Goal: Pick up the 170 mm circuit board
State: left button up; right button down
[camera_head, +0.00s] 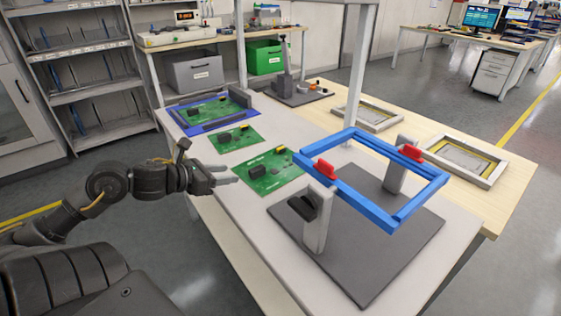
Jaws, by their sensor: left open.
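Several green circuit boards lie on the left part of the pale table. The nearest board (268,172) lies flat and has a dark block and a yellow part. A smaller board (234,138) lies behind it, and another board (205,110) is in a blue frame at the back. I cannot read which one is the 170 mm board. My left gripper (232,175) is open and empty, just left of the nearest board, with its fingers pointing at it. My right gripper is not in view.
A blue rectangular frame (352,208) with red clamps (326,170) sits raised on posts over a dark base plate (387,262). Grey trays with yellow-edged contents (467,175) lie at the right. A shelf rack (90,97) stands behind left.

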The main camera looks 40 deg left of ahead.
aim_at(255, 168)
pick_arm(q)
jog(key=shift+w, duration=0.2)
jog(key=shift+w+d, duration=0.1)
jog(key=shift+w, duration=0.05)
jog(key=shift+b+x, duration=0.35)
jog(key=shift+x, duration=4.15)
jog(key=shift+w, duration=0.45)
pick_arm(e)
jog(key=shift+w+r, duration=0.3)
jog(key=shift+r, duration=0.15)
pick_arm(q)
jog(key=shift+c, duration=0.2)
grip_shut()
